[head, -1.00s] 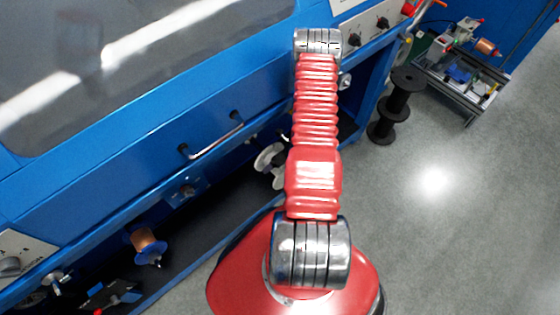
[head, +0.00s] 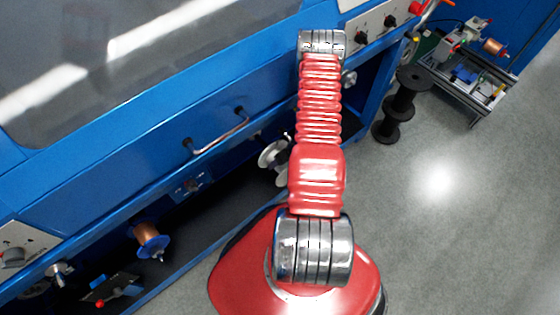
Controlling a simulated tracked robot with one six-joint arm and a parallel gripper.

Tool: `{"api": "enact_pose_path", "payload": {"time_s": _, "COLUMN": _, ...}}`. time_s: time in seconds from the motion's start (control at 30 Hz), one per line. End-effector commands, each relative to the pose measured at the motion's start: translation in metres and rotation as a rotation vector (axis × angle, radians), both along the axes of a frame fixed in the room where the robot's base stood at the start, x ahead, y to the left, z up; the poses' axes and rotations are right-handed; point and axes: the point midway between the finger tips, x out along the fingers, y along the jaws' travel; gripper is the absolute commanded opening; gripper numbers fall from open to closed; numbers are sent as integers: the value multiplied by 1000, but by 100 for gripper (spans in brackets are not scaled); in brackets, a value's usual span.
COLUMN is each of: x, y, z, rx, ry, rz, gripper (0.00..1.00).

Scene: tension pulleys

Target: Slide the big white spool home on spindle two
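A white spool-like part (head: 270,154) shows just left of my red arm, low in front of the blue machine. My arm covers its right side, so I cannot tell whether it is on a spindle or held. A blue-flanged spool of copper wire (head: 150,240) sits in the machine's lower opening at the left. My gripper is not in view; the arm reaches up the picture and hides what lies beyond its far metal joint. No spindle is marked as number two in what I can see.
The blue machine (head: 90,165) with a bar handle (head: 218,135) fills the left. Black stacked spools (head: 400,105) stand on the floor right of my arm. A small wheeled bench (head: 468,75) is behind them. The grey floor at the right is clear.

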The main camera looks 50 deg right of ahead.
Motion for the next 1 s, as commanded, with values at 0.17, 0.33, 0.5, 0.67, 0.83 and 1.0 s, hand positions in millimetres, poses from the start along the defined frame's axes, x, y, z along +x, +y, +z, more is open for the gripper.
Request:
{"api": "enact_pose_path", "payload": {"time_s": 0.17, "x": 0, "y": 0, "z": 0, "rx": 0, "ry": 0, "rz": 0, "gripper": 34}}
{"api": "enact_pose_path", "payload": {"time_s": 0.33, "x": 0, "y": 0, "z": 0, "rx": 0, "ry": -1, "rz": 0, "gripper": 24}}
{"api": "enact_pose_path", "payload": {"time_s": 0.5, "x": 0, "y": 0, "z": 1, "rx": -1, "ry": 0, "rz": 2, "gripper": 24}}
{"api": "enact_pose_path", "payload": {"time_s": 0.67, "x": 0, "y": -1, "z": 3, "rx": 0, "ry": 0, "rz": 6, "gripper": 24}}
{"api": "enact_pose_path", "payload": {"time_s": 0.83, "x": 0, "y": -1, "z": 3, "rx": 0, "ry": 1, "rz": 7, "gripper": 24}}
{"api": "enact_pose_path", "payload": {"time_s": 1.0, "x": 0, "y": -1, "z": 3, "rx": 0, "ry": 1, "rz": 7, "gripper": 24}}
